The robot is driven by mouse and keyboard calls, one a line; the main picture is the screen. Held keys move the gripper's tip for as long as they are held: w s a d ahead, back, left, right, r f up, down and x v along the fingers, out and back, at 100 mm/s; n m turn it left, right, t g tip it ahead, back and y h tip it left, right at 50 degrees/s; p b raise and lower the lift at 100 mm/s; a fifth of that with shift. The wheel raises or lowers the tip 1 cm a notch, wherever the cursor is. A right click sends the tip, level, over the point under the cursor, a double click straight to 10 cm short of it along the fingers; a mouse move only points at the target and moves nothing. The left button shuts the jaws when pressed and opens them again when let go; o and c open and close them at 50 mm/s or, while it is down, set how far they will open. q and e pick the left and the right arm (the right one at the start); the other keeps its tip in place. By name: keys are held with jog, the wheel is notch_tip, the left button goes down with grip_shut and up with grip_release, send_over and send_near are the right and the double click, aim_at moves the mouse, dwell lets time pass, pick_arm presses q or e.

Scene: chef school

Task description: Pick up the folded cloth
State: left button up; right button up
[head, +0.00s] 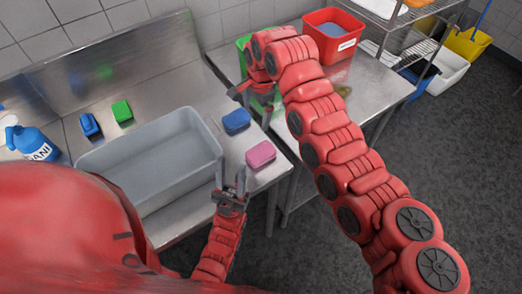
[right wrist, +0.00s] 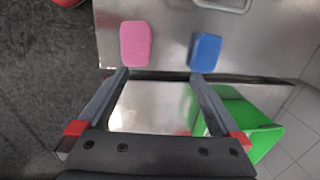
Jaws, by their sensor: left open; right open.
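No item is plainly a folded cloth. A pink rounded pad (head: 261,154) and a blue one (head: 236,121) lie at the right end of the sink counter; either could be cloth or sponge. They also show in the right wrist view, pink (right wrist: 135,43) and blue (right wrist: 206,50). My left gripper (head: 230,172) is open and empty, just left of the pink pad, by the basin's near right corner. My right gripper (head: 250,104) is open above the gap between the tables; in its wrist view the open fingers (right wrist: 157,76) point toward both pads, with nothing between them.
A grey basin (head: 150,200) sits on the counter. Behind it are a blue block (head: 89,125), a green block (head: 121,111) and a blue spray bottle (head: 33,142). A red bin (head: 333,33) and a green bin (right wrist: 245,118), partly hidden by my right arm, stand on the right-hand table.

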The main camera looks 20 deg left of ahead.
jog(key=s+d+r+h, duration=0.1)
jog(key=s+d+r, duration=0.1)
jog(key=s, duration=0.1)
jog(key=p, duration=0.1)
send_over(258, 153)
notch_tip(258, 153, down, 5)
jog(key=shift+g, duration=0.4)
jog(key=f, duration=0.2)
jog(key=f+b, duration=0.1)
jog(key=f, duration=0.2)
jog(key=f+b, duration=0.1)
jog(key=f, duration=0.1)
jog(key=shift+d+f, duration=0.3)
jog(key=f+p, duration=0.2)
jog(key=f, duration=0.1)
jog(key=f+p, duration=0.1)
jog(key=shift+s+a+f, duration=0.1)
jog(key=shift+a+f, duration=0.1)
jog(key=shift+a, duration=0.1)
jog(key=shift+f, duration=0.4)
jog(key=c, duration=1.2)
jog(key=shift+r, duration=0.15)
